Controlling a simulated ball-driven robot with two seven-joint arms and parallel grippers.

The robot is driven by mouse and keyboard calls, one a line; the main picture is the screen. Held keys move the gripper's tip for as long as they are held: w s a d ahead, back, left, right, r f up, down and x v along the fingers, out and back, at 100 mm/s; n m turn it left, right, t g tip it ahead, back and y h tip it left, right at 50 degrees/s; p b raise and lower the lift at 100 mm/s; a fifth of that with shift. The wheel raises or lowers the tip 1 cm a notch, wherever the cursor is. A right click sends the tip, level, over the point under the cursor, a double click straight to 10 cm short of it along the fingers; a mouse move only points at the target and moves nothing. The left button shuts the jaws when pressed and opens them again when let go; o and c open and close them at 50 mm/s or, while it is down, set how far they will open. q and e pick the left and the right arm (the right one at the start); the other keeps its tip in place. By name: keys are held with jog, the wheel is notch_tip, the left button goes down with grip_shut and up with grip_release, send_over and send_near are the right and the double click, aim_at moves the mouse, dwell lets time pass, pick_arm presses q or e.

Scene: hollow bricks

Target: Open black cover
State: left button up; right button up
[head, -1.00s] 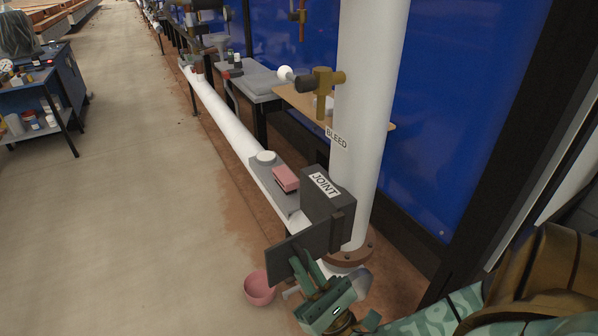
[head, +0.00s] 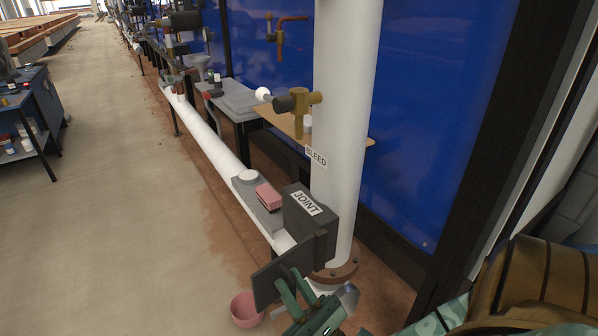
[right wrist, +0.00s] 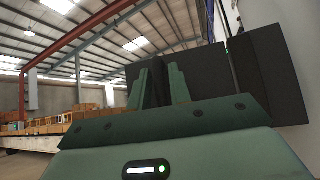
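The black cover (head: 275,280) is a flat dark panel that stands swung out from the dark grey box labelled JOINT (head: 297,218), at the foot of the white upright pipe. My right gripper (head: 288,282) is green, and its two fingers stand apart at the face of the cover. In the right wrist view the fingers (right wrist: 160,82) point up in front of the dark cover (right wrist: 208,75), with the box (right wrist: 270,75) to the right. Whether the fingers touch the cover cannot be told. My left gripper is not in view.
A pink bowl (head: 246,310) is on the floor left of the cover. A pink block (head: 269,197) lies on the grey plate behind the box. The white upright pipe (head: 345,130) with a brass valve (head: 300,110) rises behind.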

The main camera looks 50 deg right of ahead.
jog(key=b+v, duration=0.1)
jog(key=v, duration=1.5)
jog(key=shift+f, duration=0.1)
